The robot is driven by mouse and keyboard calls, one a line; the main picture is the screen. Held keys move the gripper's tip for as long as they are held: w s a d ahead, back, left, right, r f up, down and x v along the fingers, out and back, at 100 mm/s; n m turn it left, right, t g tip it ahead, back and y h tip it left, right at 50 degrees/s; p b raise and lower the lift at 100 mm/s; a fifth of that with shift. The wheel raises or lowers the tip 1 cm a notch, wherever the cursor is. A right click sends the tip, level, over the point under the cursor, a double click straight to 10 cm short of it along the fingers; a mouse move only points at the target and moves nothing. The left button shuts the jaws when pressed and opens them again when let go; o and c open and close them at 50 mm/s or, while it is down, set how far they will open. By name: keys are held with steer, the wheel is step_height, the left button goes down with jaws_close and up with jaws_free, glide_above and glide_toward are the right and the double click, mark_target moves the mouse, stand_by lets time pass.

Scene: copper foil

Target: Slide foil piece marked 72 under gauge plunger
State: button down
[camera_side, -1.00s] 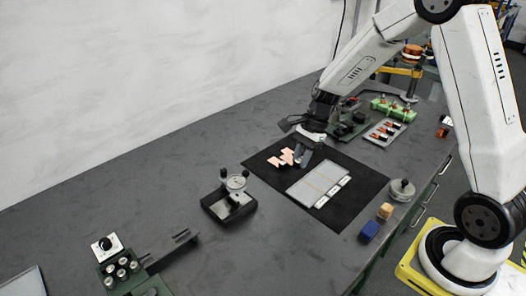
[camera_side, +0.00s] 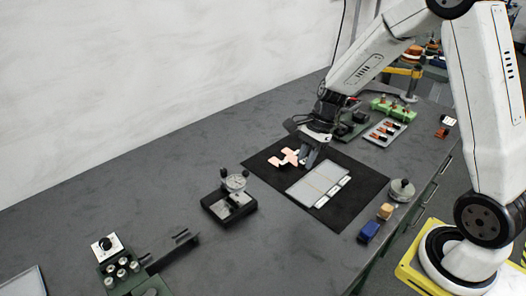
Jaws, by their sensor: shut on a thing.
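Several pink copper foil pieces (camera_side: 287,158) lie in a cluster on the black mat (camera_side: 345,213). They are too small for me to read a 72 on any of them. My gripper (camera_side: 306,162) is low over the mat at the right edge of the cluster. It is shut on a foil piece, though its fingers and wrist hide most of the grip. The dial gauge (camera_side: 235,182) stands on its dark base to the left of the mat, apart from the gripper. Its plunger is too small to make out clearly.
A pale grey divided panel (camera_side: 317,186) with white labels lies on the mat in front of the gripper. A round metal weight (camera_side: 401,190), a tan block (camera_side: 385,211) and a blue block (camera_side: 369,230) stand to the right. The bench between mat and gauge is clear.

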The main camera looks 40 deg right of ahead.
steer(key=shift+r, duration=2.55)
steer(key=n, duration=0.1)
steer(key=n+g, duration=0.1)
steer(key=a+n, duration=0.1)
steer(key=shift+w+f, duration=0.25)
steer(key=shift+w, duration=0.15)
steer(key=w+a+m+t+h, duration=0.25)
steer(key=w+a+m, duration=0.25)
steer(key=a+m, duration=0.6)
steer(key=w+a+m+t+h, duration=0.25)
steer(key=w+a+m, duration=0.25)
steer(key=a+m, duration=0.55)
step_height(320, 180, down, 8)
steer(key=a+n, duration=0.1)
steer(key=shift+a+r, duration=0.2)
